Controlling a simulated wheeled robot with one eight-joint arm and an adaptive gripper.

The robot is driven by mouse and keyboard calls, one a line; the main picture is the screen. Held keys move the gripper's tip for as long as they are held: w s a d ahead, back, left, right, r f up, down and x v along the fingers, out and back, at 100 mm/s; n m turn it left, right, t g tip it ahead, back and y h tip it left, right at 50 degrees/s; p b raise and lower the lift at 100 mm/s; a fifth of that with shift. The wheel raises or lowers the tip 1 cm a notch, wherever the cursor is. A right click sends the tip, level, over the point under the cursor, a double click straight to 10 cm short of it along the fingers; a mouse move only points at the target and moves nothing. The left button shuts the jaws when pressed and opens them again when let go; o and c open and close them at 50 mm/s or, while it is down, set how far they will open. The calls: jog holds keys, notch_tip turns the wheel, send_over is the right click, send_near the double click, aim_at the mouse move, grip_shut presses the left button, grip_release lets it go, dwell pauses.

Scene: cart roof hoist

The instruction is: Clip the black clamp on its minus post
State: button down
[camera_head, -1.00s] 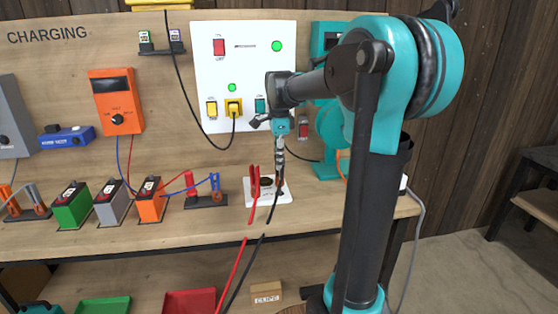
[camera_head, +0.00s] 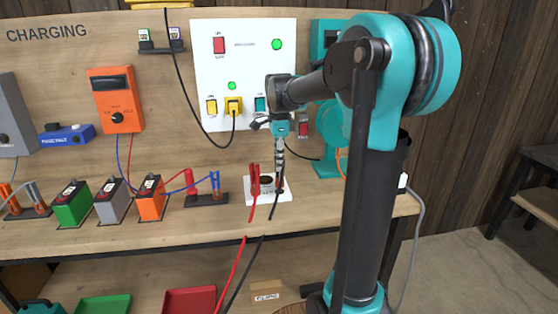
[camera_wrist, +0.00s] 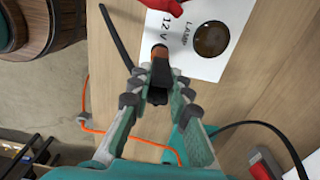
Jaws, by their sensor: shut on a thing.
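My gripper (camera_head: 280,170) points down over the right part of the white lamp board (camera_head: 252,198), which stands on the bench. In the wrist view my gripper (camera_wrist: 158,85) is shut on the black clamp (camera_wrist: 157,95), mostly hidden between the fingers.
Red (camera_head: 239,266) and black cables hang over the bench's front edge. Left of the board are a red and blue clip holder (camera_head: 205,200) and several batteries. A white switch panel (camera_head: 245,105) stands behind, and a teal machine (camera_head: 327,168) right of my gripper.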

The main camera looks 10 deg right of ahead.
jog(key=shift+f, duration=0.95)
jog(key=c, duration=1.3)
grip_release()
jog(key=shift+c, duration=0.2)
jog(key=shift+r, duration=0.1)
notch_tip(320, 180, up, 12)
jog(key=shift+f, duration=0.1)
jog(key=shift+s, duration=0.1)
